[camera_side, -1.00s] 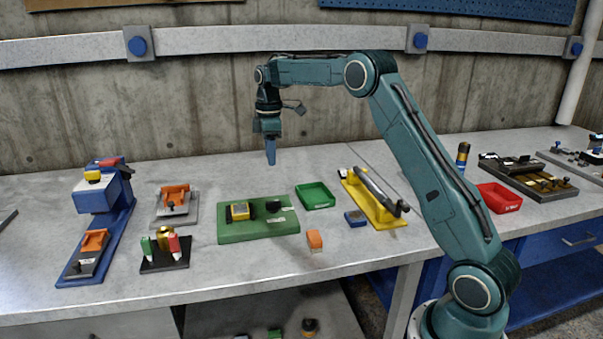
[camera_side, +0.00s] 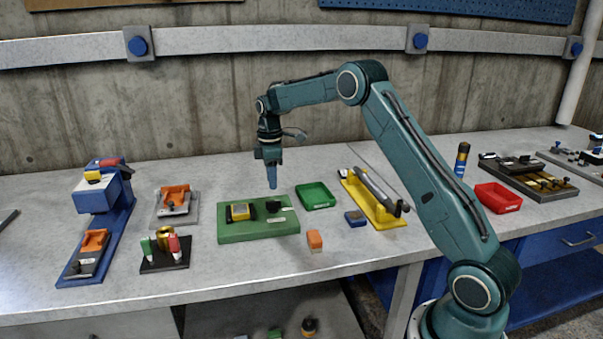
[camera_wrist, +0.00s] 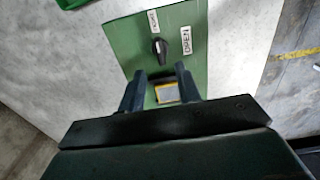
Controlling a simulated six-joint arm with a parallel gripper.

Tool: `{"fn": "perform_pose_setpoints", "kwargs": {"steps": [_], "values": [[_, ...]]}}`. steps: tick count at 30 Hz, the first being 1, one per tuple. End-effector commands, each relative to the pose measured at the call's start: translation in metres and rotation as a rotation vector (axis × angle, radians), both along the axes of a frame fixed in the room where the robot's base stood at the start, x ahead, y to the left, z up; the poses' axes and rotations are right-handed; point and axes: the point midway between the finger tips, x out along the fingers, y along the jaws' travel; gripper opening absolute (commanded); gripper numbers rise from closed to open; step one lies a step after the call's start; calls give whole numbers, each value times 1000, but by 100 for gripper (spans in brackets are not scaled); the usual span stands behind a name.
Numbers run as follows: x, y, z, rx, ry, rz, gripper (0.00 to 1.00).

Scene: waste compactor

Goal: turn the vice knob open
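The black vice knob (camera_side: 273,206) is on the right part of the green board (camera_side: 259,231) on the bench. In the wrist view the knob (camera_wrist: 159,47) lies just beyond my fingertips, beside a white OPEN label (camera_wrist: 186,40) and a smaller white label (camera_wrist: 152,20). The vice with its yellow piece (camera_side: 240,212) is on the board's left part; in the wrist view the yellow piece (camera_wrist: 167,93) shows between my fingers. My gripper (camera_side: 272,186) points down above the board, close over the knob and apart from it. Its fingers (camera_wrist: 160,70) are spread, with nothing between them.
A green tray (camera_side: 316,196) and a yellow stand (camera_side: 375,203) are right of the board. A black holder (camera_side: 164,257) and a grey fixture (camera_side: 175,209) stand left. Bare bench lies in front.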

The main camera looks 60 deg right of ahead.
Motion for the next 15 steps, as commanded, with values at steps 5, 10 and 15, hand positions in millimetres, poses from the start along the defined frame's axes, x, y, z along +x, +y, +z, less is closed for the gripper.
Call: {"fn": "perform_pose_setpoints", "kwargs": {"steps": [5,10,15], "values": [[-1,0,-29,2,4,0,34],[0,0,-50,1,3,0,34],[0,0,-63,1,1,0,34]]}}
